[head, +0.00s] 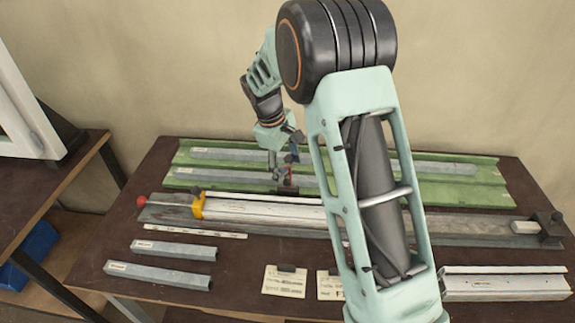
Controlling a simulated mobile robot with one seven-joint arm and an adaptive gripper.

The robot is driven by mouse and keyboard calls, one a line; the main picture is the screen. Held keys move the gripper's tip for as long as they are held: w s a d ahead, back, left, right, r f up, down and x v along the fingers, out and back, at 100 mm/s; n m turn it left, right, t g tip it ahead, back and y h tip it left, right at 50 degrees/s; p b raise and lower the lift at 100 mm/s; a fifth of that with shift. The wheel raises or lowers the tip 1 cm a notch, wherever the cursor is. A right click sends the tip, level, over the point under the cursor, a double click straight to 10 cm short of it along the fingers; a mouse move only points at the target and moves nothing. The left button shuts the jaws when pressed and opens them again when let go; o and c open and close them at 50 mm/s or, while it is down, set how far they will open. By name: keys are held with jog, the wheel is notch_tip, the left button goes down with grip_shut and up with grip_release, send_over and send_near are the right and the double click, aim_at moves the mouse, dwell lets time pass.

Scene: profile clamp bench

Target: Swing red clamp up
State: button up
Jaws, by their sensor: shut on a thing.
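A yellow clamp (198,205) and a red knob (142,201) sit at the left end of a long pale profile (265,212). The green tray (490,190) holds grey bars. Loose grey bars (172,250) and cards (284,282) lie in front. My arm hides the centre right.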

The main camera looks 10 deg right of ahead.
jog(key=w+r+p, duration=0.4)
jog(key=w+r, duration=0.3)
jog(key=w, duration=0.2)
jog(key=shift+w+a+r, duration=0.35)
jog(key=shift+w, duration=0.05)
dwell(0.9)
jog(key=v, duration=1.2)
